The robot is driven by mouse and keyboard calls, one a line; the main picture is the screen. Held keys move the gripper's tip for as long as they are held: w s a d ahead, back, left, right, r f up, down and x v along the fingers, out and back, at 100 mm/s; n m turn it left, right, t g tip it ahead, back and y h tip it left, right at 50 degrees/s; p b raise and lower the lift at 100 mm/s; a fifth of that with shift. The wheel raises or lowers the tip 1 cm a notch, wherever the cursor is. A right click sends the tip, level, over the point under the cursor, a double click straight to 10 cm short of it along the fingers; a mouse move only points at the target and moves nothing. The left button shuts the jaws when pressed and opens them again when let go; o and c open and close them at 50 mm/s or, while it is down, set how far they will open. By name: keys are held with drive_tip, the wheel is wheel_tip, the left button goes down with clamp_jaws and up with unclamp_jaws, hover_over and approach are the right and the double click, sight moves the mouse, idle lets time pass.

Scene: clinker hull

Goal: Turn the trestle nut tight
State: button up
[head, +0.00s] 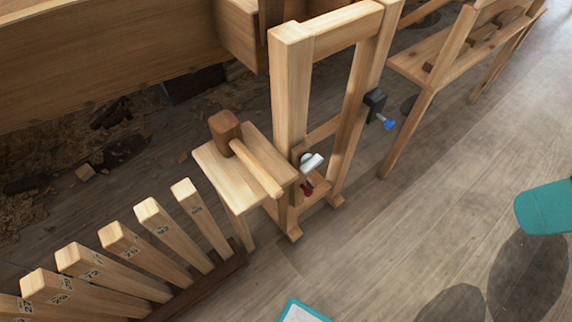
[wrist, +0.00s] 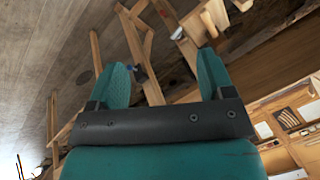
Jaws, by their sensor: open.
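A wooden trestle frame (head: 292,85) stands upright in the middle of the head view. A black block (head: 375,104) with a small blue knob (head: 388,123) is on its right leg. Lower on the frame are a white and grey fitting (head: 311,162) and a small red part (head: 307,190). I cannot tell which of these is the nut. In the wrist view my gripper (wrist: 163,60) is open and empty, its teal fingers wide apart. The blue knob (wrist: 140,70) shows beyond the fingers, nearer the left one, apart from them.
A wooden mallet (head: 226,130) lies on a small stool (head: 215,166) left of the trestle. Several numbered wooden staves (head: 150,218) stand in a rack at lower left. A wooden bench (head: 440,68) is at upper right. The floor at right is mostly clear.

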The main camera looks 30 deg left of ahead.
drive_tip(key=w+a+f+n+y+p, duration=0.2)
drive_tip(key=w+a+n+y+p, duration=0.2)
drive_tip(key=w+a+p, duration=0.45)
drive_tip(key=w+a+f+n+y+p, duration=0.2)
drive_tip(key=w+a+n+y+p, duration=0.15)
drive_tip(key=w+a+p, duration=0.45)
drive_tip(key=a+f+n+t+y+p, duration=0.1)
drive_tip(key=a+f+p, duration=0.15)
drive_tip(key=f, duration=0.35)
drive_tip(key=a+f+t+y+p, duration=0.1)
drive_tip(key=a+f+p, duration=0.1)
drive_tip(key=f+p, duration=0.3)
drive_tip(key=s+d+f+t+h+p, duration=0.2)
drive_tip(key=s+d+f+t+p, duration=0.3)
drive_tip(key=s+f, duration=0.55)
drive_tip(key=w+a+f+b, duration=0.3)
drive_tip(key=a+f+b, duration=0.1)
drive_tip(key=b, duration=1.5)
drive_tip(key=shift+w+a+f+m+g+b, duration=0.3)
drive_tip(key=shift+w+a+m+g, duration=0.15)
drive_tip(key=shift+a, duration=0.3)
